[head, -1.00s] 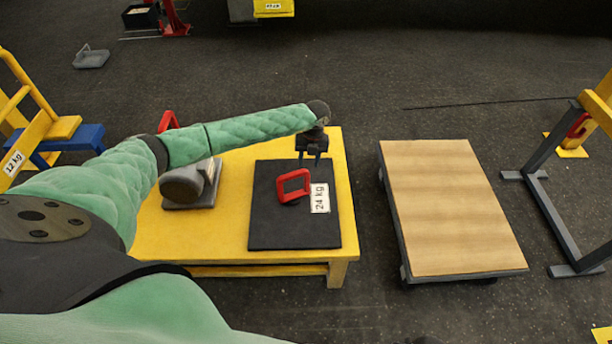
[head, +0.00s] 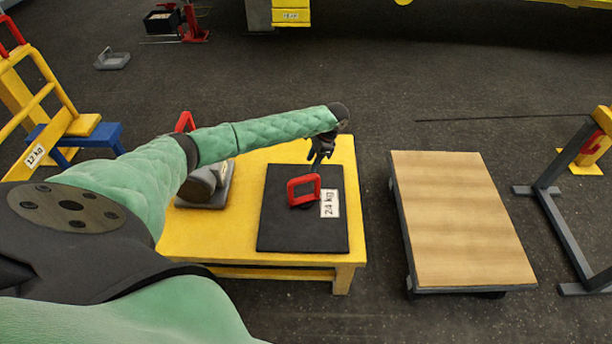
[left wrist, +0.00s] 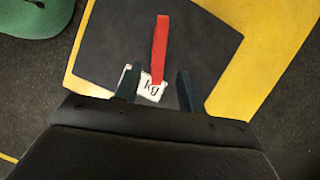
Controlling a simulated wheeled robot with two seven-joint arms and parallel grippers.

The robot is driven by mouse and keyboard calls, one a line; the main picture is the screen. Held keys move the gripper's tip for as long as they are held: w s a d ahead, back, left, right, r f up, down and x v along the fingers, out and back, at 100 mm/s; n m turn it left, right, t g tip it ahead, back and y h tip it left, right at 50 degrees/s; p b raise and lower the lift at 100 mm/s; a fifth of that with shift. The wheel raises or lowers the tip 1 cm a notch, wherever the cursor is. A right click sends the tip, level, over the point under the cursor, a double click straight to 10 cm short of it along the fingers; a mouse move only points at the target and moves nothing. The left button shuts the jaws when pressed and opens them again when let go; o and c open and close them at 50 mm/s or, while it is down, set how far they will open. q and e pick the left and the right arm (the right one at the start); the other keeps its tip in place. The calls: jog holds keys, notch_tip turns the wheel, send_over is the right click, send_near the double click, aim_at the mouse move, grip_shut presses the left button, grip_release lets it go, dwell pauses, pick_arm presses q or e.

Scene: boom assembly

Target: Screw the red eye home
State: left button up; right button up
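The red eye (head: 304,180) is a squarish red loop standing on the black plate (head: 285,232). The plate bears a white "24 kg" label (head: 329,204) and lies on the yellow table (head: 215,235). My left gripper (head: 316,162) is just behind the eye in the head view, its fingers pointing down. In the left wrist view the gripper (left wrist: 160,71) is open. The eye (left wrist: 161,45) shows edge-on there, in line with the gap between the fingers; I see no grip on it. How far the eye's base is screwed in cannot be seen. My right gripper is not in view.
A grey part with a dark cylinder (head: 202,183) sits left of the plate, a second red handle (head: 185,122) behind it. A wood-topped cart (head: 460,215) stands right of the table across a gap. A yellow ladder-like stand (head: 60,122) is at far left.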

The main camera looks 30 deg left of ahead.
aim_at(304, 178)
pick_arm(q)
jog(key=shift+n, duration=0.6)
jog(key=shift+f, duration=0.15)
jog(key=shift+p+x, duration=0.95)
jog(key=shift+x, duration=2.8)
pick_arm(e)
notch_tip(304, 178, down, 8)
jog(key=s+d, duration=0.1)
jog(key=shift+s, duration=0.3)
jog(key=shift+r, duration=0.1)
pick_arm(q)
grip_shut()
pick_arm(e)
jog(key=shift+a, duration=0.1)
pick_arm(q)
jog(key=shift+m, duration=0.3)
